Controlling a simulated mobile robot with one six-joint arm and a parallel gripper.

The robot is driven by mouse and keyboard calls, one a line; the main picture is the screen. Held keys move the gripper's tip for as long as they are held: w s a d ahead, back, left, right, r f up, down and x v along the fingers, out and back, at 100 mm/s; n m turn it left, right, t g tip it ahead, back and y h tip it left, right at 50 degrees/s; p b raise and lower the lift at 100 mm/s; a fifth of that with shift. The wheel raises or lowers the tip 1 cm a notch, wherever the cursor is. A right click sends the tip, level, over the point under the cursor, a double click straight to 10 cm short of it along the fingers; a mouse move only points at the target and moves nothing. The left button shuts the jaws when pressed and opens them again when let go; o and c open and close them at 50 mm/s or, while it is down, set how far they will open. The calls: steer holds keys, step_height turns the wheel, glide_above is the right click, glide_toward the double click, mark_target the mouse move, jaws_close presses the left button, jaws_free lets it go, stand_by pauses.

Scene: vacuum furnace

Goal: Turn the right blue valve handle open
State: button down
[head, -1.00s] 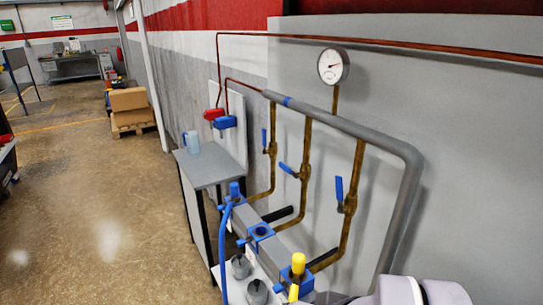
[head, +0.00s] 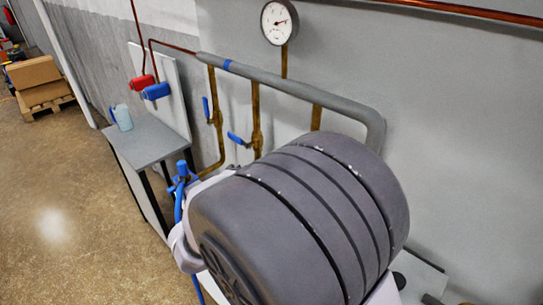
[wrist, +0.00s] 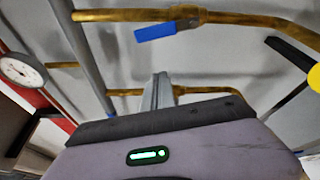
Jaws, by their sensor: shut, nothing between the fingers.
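The right blue valve handle (wrist: 155,32) shows in the wrist view on a brass valve (wrist: 188,14). It lies at a slight slant to its brass pipe, its free end toward the picture's left. In the head view my arm hides this handle. My gripper (wrist: 162,90) is shut and empty, its fingertips below the handle in the wrist picture and apart from it. The head view does not show my gripper behind my arm.
The left (head: 206,107) and middle (head: 238,138) blue handles sit on neighbouring brass pipes. A grey pipe (head: 330,98) joins them above, with a pressure gauge (head: 280,21) over it. A small grey table (head: 150,140) stands at left. Open floor lies left.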

steer(key=w+d+b, duration=0.3)
steer(key=d, duration=0.2)
steer(key=shift+w+r, duration=0.25)
steer(key=p, duration=0.1)
steer(key=s+d+m+p, duration=0.1)
steer(key=p, duration=0.1)
steer(key=shift+s+d+r, duration=0.1)
steer(key=shift+d+r, duration=0.2)
steer(key=shift+r, duration=0.05)
